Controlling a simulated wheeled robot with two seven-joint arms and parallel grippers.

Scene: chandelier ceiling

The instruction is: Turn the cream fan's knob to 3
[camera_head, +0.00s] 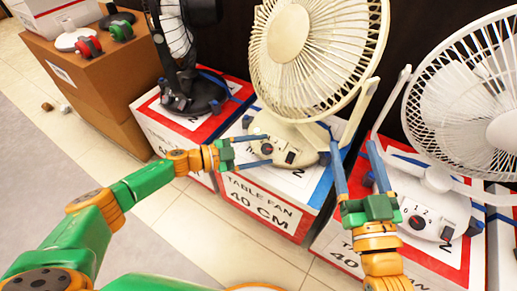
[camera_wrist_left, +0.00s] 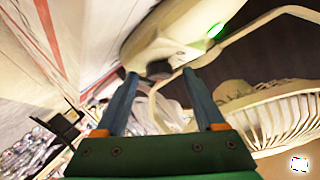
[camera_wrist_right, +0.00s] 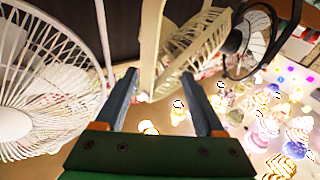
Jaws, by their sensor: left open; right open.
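The cream fan (camera_head: 309,48) stands in the middle of the head view on a box labelled TABLE FAN 40 CM. In the left wrist view the cream base (camera_wrist_left: 165,42) shows a green light, with a dark spot ahead between the fingers. My right gripper (camera_head: 355,151) is open and empty, right of the cream fan's base.
A white fan (camera_head: 468,95) with a numbered dial stands on a box at the right, close to my right gripper. A black fan (camera_head: 190,85) stands on a box at the left. A brown box (camera_head: 100,85) holds headphones further left.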

